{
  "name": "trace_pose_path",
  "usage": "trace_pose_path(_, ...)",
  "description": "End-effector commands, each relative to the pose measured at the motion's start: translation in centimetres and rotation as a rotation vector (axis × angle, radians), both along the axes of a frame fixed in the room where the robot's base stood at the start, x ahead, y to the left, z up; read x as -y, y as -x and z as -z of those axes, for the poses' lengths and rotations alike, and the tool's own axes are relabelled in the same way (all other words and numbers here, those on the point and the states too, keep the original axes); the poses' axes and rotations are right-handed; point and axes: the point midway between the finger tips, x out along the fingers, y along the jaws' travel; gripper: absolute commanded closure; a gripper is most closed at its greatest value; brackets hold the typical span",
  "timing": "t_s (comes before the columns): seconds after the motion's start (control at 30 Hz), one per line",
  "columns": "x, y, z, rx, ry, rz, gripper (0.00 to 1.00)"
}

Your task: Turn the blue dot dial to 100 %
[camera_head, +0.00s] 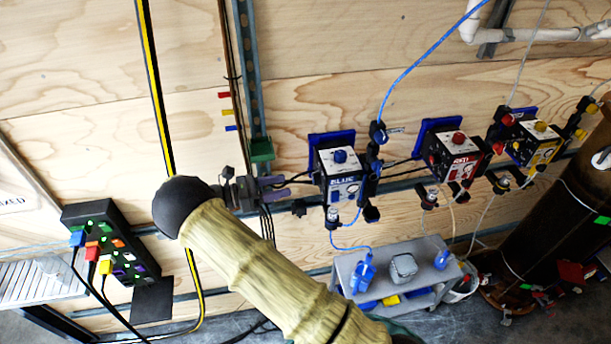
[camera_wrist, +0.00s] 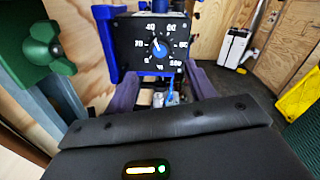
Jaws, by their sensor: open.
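The blue dot dial (camera_wrist: 159,47) sits on a black panel marked with numbers, in the wrist view. Its white pointer mark points up and slightly left, seemingly near the 40 label; small print is blurred. In the head view, the box labelled BLUE (camera_head: 326,176) is mounted on the wall with a blue knob on top; the numbered dial face is not clear there. My gripper (camera_head: 284,186) is just left of this box, fingers pointing at it. In the wrist view my gripper (camera_wrist: 161,88) is open, its dark purple fingers apart below the dial, with nothing between them.
A red box (camera_head: 452,158) and a yellow box (camera_head: 533,140) stand to the right. A green bracket (camera_head: 262,149) on a metal strut is close above my gripper. A grey cart (camera_head: 352,262) is below. A black switch panel (camera_head: 112,240) is at left.

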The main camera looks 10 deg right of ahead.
Motion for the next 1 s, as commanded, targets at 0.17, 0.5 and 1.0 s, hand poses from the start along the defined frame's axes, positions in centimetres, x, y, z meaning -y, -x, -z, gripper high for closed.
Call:
trace_pose_path(0.17, 3.2, -0.1, -0.4, -0.002, 0.001, 0.001, 0.45)
trace_pose_path(0.5, 7.3, -0.4, -0.1, 0.000, 0.001, -0.008, 0.45)
trace_pose_path(1.0, 7.9, -0.5, 0.0, 0.001, 0.000, -0.003, 0.81)
